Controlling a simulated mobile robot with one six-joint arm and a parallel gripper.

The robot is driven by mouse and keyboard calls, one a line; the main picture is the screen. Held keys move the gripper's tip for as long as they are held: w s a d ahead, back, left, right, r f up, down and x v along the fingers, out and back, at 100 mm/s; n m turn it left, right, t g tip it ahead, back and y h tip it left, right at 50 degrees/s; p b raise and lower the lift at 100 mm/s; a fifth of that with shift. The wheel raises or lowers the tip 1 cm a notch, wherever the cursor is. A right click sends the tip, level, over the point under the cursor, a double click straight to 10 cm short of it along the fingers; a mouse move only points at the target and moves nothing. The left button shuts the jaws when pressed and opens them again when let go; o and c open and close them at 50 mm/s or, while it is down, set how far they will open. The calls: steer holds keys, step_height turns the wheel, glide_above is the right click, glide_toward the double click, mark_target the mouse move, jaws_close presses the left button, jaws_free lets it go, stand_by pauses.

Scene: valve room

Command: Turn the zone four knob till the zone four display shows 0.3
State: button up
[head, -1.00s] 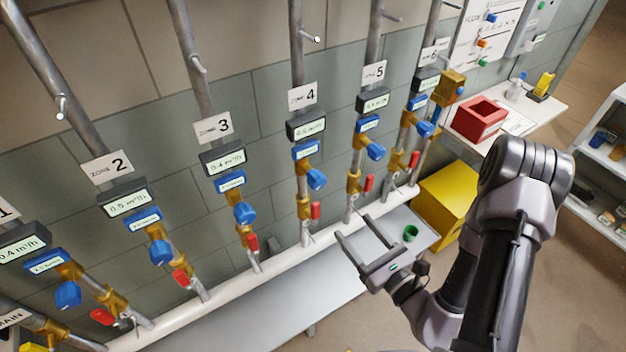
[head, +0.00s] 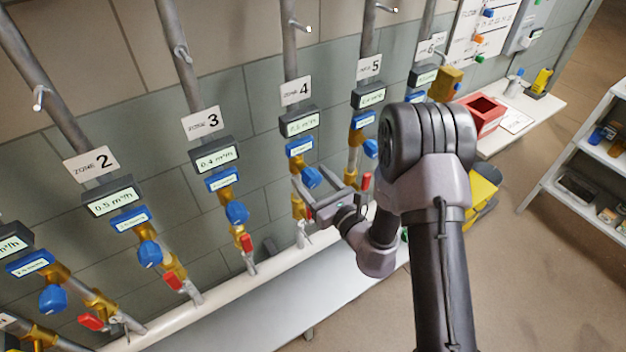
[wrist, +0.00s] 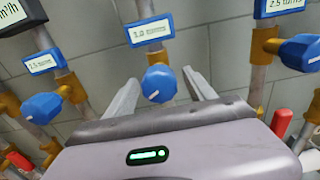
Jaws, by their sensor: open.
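The zone four knob is a blue round knob (head: 311,177) on a brass valve, below the ZONE 4 plate (head: 296,91). The zone four display (head: 300,123) is a dark box with a pale screen above it; it seems to read about 0.5 m³/h, but the digits are small. My gripper (head: 307,174) is open at the knob. In the wrist view the knob (wrist: 159,84) lies between my two spread fingers, with a gap on each side; a white mark shows on it. A blue tag (wrist: 149,31) sits above it. The zone four display is outside the wrist view.
Neighbouring pipes carry similar blue knobs, zone three (head: 237,212) and zone five (head: 371,148), one on each side. Red lever handles (head: 246,242) sit lower down. A white horizontal pipe (head: 215,291) and a grey bench (head: 260,311) run below. Pegs stick out above.

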steer(key=shift+c, duration=0.2)
steer(key=c, duration=1.3)
steer(key=m+p, duration=0.3)
steer(key=m, duration=0.1)
steer(key=shift+s+r+m, duration=0.1)
steer(key=shift+m, duration=0.2)
steer(key=shift+m+p, duration=1.25)
steer(key=shift+m, duration=0.65)
steer(key=shift+a, duration=0.1)
steer(key=o, duration=1.3)
